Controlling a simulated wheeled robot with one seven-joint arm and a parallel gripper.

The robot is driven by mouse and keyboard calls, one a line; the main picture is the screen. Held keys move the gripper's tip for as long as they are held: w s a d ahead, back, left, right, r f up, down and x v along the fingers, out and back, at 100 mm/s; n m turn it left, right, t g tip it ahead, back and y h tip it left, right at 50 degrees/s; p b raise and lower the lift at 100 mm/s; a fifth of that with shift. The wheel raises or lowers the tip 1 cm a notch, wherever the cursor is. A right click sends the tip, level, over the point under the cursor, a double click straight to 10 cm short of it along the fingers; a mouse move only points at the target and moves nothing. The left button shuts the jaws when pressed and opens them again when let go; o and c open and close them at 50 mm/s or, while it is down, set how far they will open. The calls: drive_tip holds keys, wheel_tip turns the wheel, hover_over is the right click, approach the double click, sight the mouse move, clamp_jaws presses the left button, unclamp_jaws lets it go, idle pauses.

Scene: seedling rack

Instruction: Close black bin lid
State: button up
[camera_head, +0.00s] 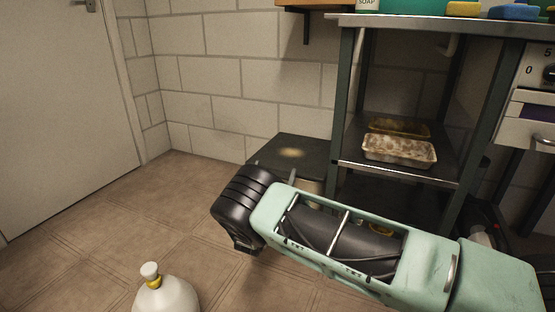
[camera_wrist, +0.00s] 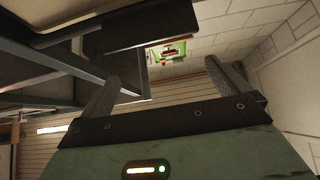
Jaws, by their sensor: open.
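A dark, flat, square panel (camera_head: 292,150) with a pale spot of light on it stands by the wall, left of the metal rack. It looks like the black bin lid and appears level. A small pale part shows under it, and my arm hides the rest. In the wrist view my gripper (camera_wrist: 163,70) has its two fingers wide apart with nothing between them. A dark flat panel is beyond the left finger; I cannot tell whether it is the lid.
The metal rack (camera_head: 343,110) stands to the right, with two dirty trays on its shelf; the nearer tray (camera_head: 400,150) is pale. A white bottle (camera_head: 165,295) with a yellow collar stands at the front left. The tiled floor (camera_head: 130,215) on the left is clear.

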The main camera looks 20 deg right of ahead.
drive_tip(key=p+v, duration=0.2)
drive_tip(key=v, duration=1)
drive_tip(key=shift+s+a+f+p, duration=0.2)
drive_tip(key=shift+f+p, duration=0.05)
drive_tip(key=shift+p, duration=0.05)
